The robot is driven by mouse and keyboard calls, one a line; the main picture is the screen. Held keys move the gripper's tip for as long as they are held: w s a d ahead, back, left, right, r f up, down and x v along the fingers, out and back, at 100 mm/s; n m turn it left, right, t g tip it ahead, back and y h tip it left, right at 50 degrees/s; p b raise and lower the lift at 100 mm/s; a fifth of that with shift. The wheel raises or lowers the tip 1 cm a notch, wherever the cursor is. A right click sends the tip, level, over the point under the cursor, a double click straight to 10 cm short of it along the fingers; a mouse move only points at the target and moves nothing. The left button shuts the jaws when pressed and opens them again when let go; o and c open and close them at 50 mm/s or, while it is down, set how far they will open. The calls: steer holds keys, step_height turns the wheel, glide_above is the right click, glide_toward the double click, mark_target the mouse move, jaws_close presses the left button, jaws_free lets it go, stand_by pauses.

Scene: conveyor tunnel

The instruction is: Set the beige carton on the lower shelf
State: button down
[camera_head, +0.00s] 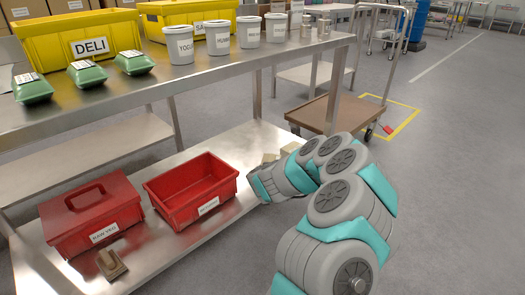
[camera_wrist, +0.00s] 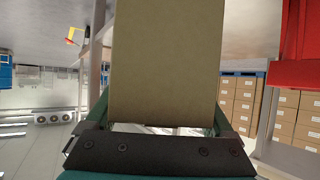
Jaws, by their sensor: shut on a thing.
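The beige carton (camera_wrist: 167,60) fills the middle of the wrist view, between the two fingers of my gripper (camera_wrist: 165,118), which is shut on it. In the head view, small tan parts of what looks like the carton (camera_head: 289,148) show behind my arm, at the right end of the lower shelf (camera_head: 232,150). My arm hides most of the carton and gripper there. I cannot tell whether the carton touches the shelf. The lower shelf is bare steel behind the red bins.
An open red bin (camera_head: 190,190) stands just left of my gripper, with a lidded red box (camera_head: 90,215) farther left. A wooden-handled brush or block (camera_head: 111,264) lies in front. The upper shelf (camera_head: 215,68) overhangs, carrying tubs and green boxes. A cart (camera_head: 325,112) stands behind.

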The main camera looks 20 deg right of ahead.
steer(key=shift+s+d+n+t+y+b, duration=0.15)
steer(key=shift+d+n+t+y+b, duration=0.4)
steer(key=shift+d, duration=0.6)
steer(key=shift+s+d+r+n+y, duration=0.1)
steer(key=shift+d+n+y, duration=0.2)
steer(key=shift+n+y, duration=0.05)
steer(key=shift+d+b, duration=0.15)
steer(key=shift+b, duration=0.2)
